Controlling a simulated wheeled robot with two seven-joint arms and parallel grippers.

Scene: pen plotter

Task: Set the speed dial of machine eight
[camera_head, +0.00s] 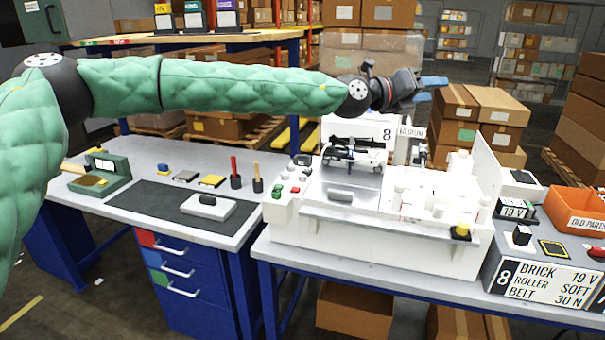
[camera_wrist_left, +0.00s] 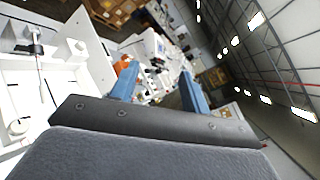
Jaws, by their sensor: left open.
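Machine eight (camera_head: 385,240) is the white machine on the right-hand bench, under a sign with an "8" (camera_head: 387,134). Its left panel bears green, red and grey knobs or buttons (camera_head: 277,192); a yellow-topped knob (camera_head: 461,229) sits at its front right. I cannot tell which one is the speed dial. My left gripper (camera_head: 428,89) is open and empty, above and behind the machine, pointing right. Its two blue fingers stand apart in the left wrist view (camera_wrist_left: 160,87), with nothing between them. My right gripper is not in view.
A card reading "8, brick 19 V, roller soft, belt 30 N" (camera_head: 545,283) fronts a box at right with a black knob (camera_head: 522,236). An orange bin (camera_head: 578,211) stands behind it. The left bench (camera_head: 150,155) holds small tools. Cardboard boxes (camera_head: 480,115) stand behind.

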